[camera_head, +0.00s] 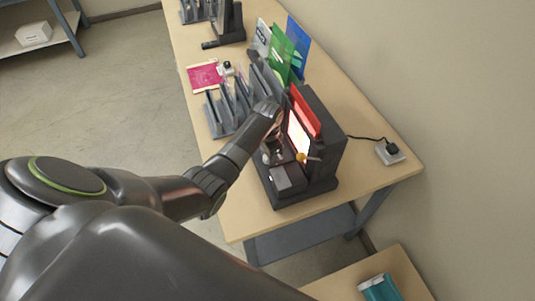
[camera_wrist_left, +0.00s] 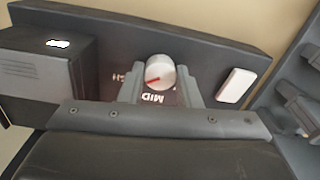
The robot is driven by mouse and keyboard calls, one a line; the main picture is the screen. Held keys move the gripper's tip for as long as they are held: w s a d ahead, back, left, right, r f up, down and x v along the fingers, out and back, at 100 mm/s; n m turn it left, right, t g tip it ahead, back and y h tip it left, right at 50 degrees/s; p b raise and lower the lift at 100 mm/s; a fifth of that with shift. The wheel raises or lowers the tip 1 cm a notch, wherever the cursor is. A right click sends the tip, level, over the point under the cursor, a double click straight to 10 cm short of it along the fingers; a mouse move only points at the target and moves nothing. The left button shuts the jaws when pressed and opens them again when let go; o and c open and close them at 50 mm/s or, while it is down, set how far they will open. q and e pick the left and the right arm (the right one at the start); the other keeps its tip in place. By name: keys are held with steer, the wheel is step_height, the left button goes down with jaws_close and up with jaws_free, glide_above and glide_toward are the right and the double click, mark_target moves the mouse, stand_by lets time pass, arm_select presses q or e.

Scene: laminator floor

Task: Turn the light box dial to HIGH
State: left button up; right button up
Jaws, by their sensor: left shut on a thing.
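The light box (camera_head: 322,150) is a dark unit near the front end of the table, with a glowing panel (camera_head: 298,138). In the left wrist view its dial (camera_wrist_left: 160,70) is a round pale knob with a red pointer mark, on a dark panel. The picture is upside down: MID reads inverted below the knob, and a partly covered label ending in H shows left of it. The red mark points left and slightly down, between these labels. My left gripper (camera_wrist_left: 161,82) is shut on the dial, a finger on each side. In the head view my left wrist hides the dial. My right gripper is not in view.
A white rocker-like button (camera_wrist_left: 236,86) sits right of the dial. Grey racks (camera_head: 225,112) and green and blue folders (camera_head: 288,50) stand farther back. A cable runs to a socket box (camera_head: 390,153) at right.

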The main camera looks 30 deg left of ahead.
arm_select(q)
steer(key=shift+m, duration=0.6)
steer(key=o, duration=1)
steer(key=shift+c, duration=0.2)
